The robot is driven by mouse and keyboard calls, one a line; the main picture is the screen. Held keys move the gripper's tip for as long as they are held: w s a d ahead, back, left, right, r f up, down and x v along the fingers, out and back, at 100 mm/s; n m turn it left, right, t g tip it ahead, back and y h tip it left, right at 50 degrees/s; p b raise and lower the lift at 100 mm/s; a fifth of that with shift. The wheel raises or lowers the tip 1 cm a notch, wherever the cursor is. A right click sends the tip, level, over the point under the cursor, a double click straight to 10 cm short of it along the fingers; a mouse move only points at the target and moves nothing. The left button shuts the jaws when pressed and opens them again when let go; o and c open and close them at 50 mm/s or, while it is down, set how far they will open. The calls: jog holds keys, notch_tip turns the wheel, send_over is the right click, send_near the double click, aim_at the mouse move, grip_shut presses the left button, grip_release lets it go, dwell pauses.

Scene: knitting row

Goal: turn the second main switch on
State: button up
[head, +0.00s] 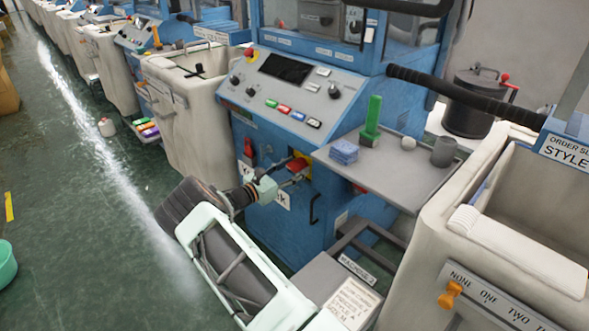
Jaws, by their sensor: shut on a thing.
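A red main switch (298,164) on a yellow plate is on the lower front of the blue machine (330,85). My gripper (292,180) reaches it from the lower left and is shut on the red switch handle. The fingers cover part of the handle, so its exact angle is hard to tell. Another red handle (248,148) is on the same machine front, left of my gripper, and nothing touches it. White labels beside my gripper are partly hidden.
A grey shelf (385,180) with a blue sponge stack (344,151), green brush (371,118) and grey cup (444,152) juts out right of my gripper. Cream bins (190,120) flank the machine. A low grey step (325,285) is below. The green floor at left is mostly clear.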

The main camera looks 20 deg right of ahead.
jog(key=shift+f, duration=0.15)
jog(key=m+b, duration=0.3)
jog(key=m, duration=0.1)
jog(key=shift+s+f, duration=0.1)
jog(key=m+b, duration=0.4)
jog(key=m, duration=0.1)
jog(key=shift+f+m, duration=0.1)
jog(key=shift+m, duration=0.2)
jog(key=m+b, duration=0.4)
jog(key=m, duration=0.1)
jog(key=shift+s, duration=0.1)
jog(key=shift+m+b, duration=1.15)
jog(key=shift+m, duration=0.25)
jog(key=o, duration=0.9)
